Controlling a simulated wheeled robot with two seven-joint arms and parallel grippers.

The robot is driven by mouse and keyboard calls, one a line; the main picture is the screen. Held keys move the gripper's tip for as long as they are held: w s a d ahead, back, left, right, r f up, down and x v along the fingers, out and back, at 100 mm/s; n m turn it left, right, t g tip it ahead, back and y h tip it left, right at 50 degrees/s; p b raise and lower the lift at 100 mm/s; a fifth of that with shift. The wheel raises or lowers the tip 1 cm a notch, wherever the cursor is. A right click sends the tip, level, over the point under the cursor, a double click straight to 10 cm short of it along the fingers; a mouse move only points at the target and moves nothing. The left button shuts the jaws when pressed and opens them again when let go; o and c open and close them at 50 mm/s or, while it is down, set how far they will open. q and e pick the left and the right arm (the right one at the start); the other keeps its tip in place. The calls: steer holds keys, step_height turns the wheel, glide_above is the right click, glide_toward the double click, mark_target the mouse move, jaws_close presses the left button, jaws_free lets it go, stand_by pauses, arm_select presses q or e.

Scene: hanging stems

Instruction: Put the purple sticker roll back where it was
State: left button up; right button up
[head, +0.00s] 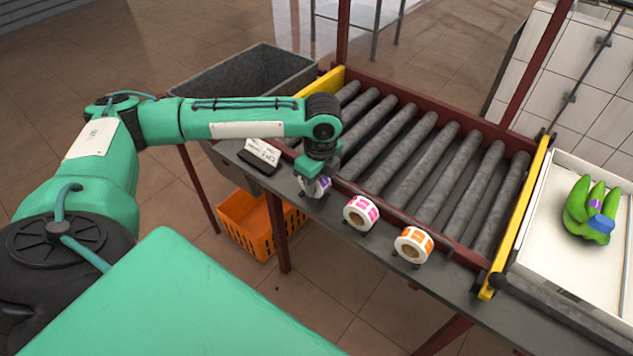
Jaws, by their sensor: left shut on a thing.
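The purple sticker roll (317,187) is white with purple labels. It is at the left end of the row of rolls on the grey ledge in front of the roller conveyor. My left gripper (312,178) is over it from above and shut on it, hiding its upper part. I cannot tell whether the roll touches the ledge. A roll with pink stickers (361,212) and a roll with orange stickers (413,244) stand to its right. My right gripper is not in view.
A dark device with a white label (262,153) lies left of the purple roll on the ledge (335,222). Conveyor rollers (430,160) lie behind. A white tray (540,235) with green bananas (590,212) stands at right. An orange crate (250,222) and grey bin (245,80) sit left.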

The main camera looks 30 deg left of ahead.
arm_select(q)
steer(key=shift+f, duration=0.15)
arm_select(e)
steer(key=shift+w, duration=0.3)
arm_select(q)
steer(key=shift+f, duration=0.6)
steer(key=o, duration=1.2)
steer(key=shift+s+r, duration=0.15)
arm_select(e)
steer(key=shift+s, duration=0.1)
arm_select(q)
steer(key=shift+w, duration=0.2)
